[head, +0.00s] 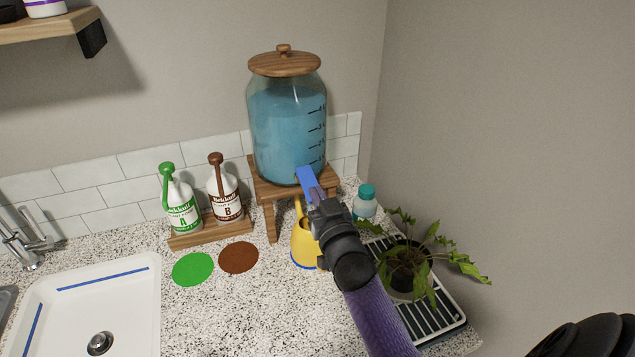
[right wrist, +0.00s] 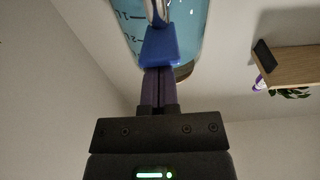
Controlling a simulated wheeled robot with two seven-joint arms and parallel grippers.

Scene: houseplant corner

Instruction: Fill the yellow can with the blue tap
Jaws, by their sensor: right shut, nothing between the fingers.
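The glass dispenser (head: 285,125) holds blue liquid and stands on a wooden stand (head: 272,220) under a wooden lid. Its blue tap (head: 306,179) is at the lower front; it also shows in the right wrist view (right wrist: 160,46). My right gripper (head: 315,193) is shut and empty, with its fingertips at the blue tap; I cannot tell whether they touch it. The yellow can (head: 303,245) stands upright on the counter below the tap, partly hidden by my right gripper and arm. Whether liquid is flowing is hidden. My left gripper is out of view.
Bottles A (head: 183,208) and B (head: 225,195) stand on a wooden tray (head: 212,234), behind a green disc (head: 193,269) and a brown disc (head: 238,257). A teal-capped bottle (head: 365,203) and a potted plant (head: 410,262) on a rack (head: 437,314) are right. A sink (head: 140,290) is left.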

